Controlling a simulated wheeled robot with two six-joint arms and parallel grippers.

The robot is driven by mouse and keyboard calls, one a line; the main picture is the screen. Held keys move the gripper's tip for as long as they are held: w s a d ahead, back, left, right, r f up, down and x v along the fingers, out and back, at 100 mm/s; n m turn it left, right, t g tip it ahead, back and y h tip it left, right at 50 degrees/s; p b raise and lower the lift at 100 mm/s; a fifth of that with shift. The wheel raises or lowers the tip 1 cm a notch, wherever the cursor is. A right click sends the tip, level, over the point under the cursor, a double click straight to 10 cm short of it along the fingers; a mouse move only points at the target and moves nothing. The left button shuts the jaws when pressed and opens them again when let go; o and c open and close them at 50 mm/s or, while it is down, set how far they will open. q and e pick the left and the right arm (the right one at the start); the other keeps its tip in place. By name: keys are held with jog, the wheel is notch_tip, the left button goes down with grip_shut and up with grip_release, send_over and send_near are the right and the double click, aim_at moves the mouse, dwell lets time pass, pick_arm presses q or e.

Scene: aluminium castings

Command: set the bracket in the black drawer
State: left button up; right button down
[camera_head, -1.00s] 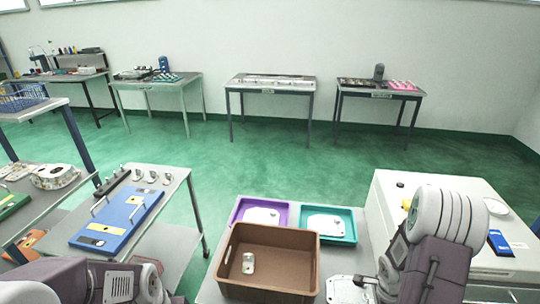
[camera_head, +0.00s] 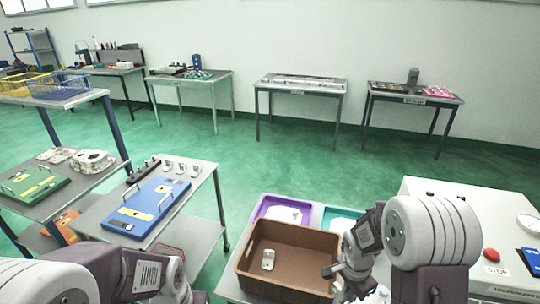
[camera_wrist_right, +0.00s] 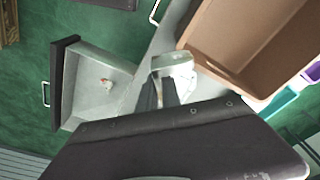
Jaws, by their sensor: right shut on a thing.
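My right gripper (camera_wrist_right: 170,88) is shut on a silver metal bracket (camera_wrist_right: 174,63), seen in the right wrist view. In the head view this gripper (camera_head: 342,274) is at the right side of the brown bin, and the bracket cannot be made out there. The black-fronted drawer (camera_wrist_right: 64,86) stands pulled open at the left of the right wrist view, apart from the gripper. The drawer is not visible in the head view. My left arm shows at the lower left, but its gripper is out of view.
The brown bin (camera_head: 290,235) holds a silver casting (camera_head: 268,260). Purple (camera_head: 262,205) and teal (camera_head: 330,214) trays stand behind it. A white cabinet with a red button (camera_head: 491,255) is at right. A side table with a blue board (camera_head: 150,205) is at left.

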aim_at(336, 289)
jog(key=a+n, duration=0.1)
jog(key=n, duration=0.1)
jog(key=a+r+n, duration=0.1)
jog(key=a+n, duration=0.2)
jog(key=n, duration=0.1)
jog(key=shift+w+a+r+n+t, duration=0.2)
jog(key=shift+r+n+t, duration=0.1)
jog(key=n, duration=0.3)
jog(key=shift+s+a+y, duration=0.25)
jog(key=shift+s+y, duration=0.1)
jog(key=shift+y, duration=0.05)
jog(key=n, duration=0.3)
jog(key=shift+s+a+n, duration=0.1)
jog(key=shift+s+n, duration=0.05)
jog(key=shift+n, duration=0.15)
